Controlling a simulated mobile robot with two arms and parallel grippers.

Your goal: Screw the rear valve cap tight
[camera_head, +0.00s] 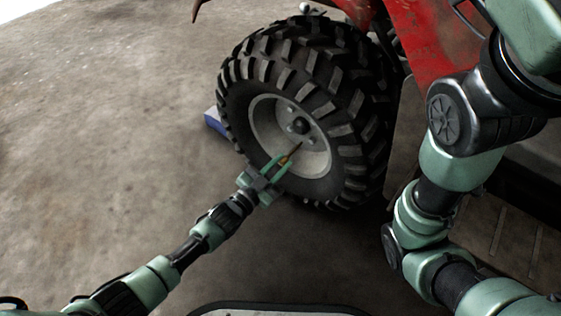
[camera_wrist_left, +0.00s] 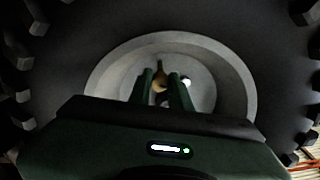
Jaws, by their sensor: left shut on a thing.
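The rear wheel (camera_head: 330,100) is a knobbly black tyre with a pale grey rim (camera_head: 262,118) and a dark hub in its middle. My left gripper (camera_head: 288,160) reaches up to the lower part of the rim. Its fingers are shut on a small brass-coloured piece, which looks like the valve cap (camera_head: 293,149). In the left wrist view the brass piece (camera_wrist_left: 159,74) stands between the two green fingers (camera_wrist_left: 162,88), in front of the rim. The fingers hide its sides, and I cannot tell how far it sits on the valve. My right gripper is out of view.
A blue block (camera_head: 213,123) lies on the floor behind the tyre's left side. Red bodywork (camera_head: 430,40) is above and right of the wheel. My right arm (camera_head: 440,180) fills the right side. The concrete floor (camera_head: 110,130) at left is clear.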

